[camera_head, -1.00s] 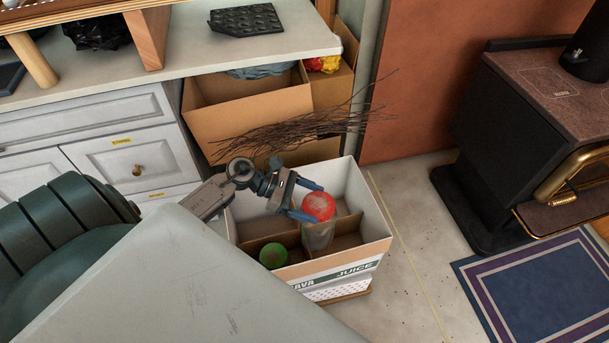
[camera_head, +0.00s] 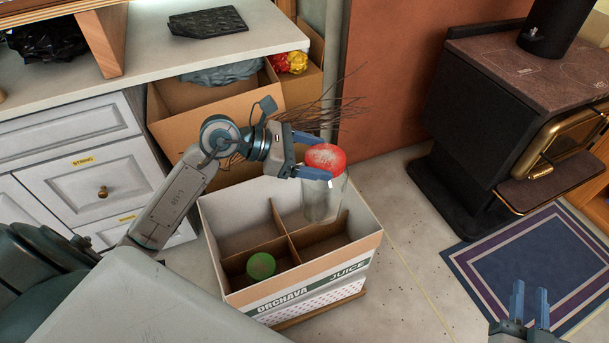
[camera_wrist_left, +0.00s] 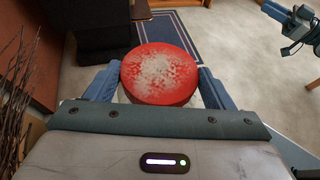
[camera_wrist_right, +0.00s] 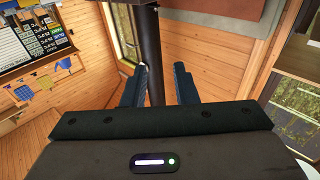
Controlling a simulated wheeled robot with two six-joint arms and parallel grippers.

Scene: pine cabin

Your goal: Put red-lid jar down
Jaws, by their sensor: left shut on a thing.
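The red-lid jar (camera_head: 322,195) is clear glass with a worn red lid. My left gripper (camera_head: 325,157) is shut on it just at the lid, and the jar hangs roughly upright over the far right part of the divided juice box (camera_head: 310,283). The red lid (camera_wrist_left: 160,75) sits between the fingers in the left wrist view. A green-lid jar (camera_head: 261,265) stands in the near left compartment. My right gripper (camera_head: 530,289) is open and empty at the lower right; its fingers (camera_wrist_right: 157,88) are apart.
Behind the box are a bundle of twigs (camera_head: 325,112) and an open cardboard box (camera_head: 195,130). A counter with drawers (camera_head: 95,185) stands at the left. A black stove (camera_head: 450,120) and blue rug (camera_head: 530,260) are at the right. Floor right of the box is clear.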

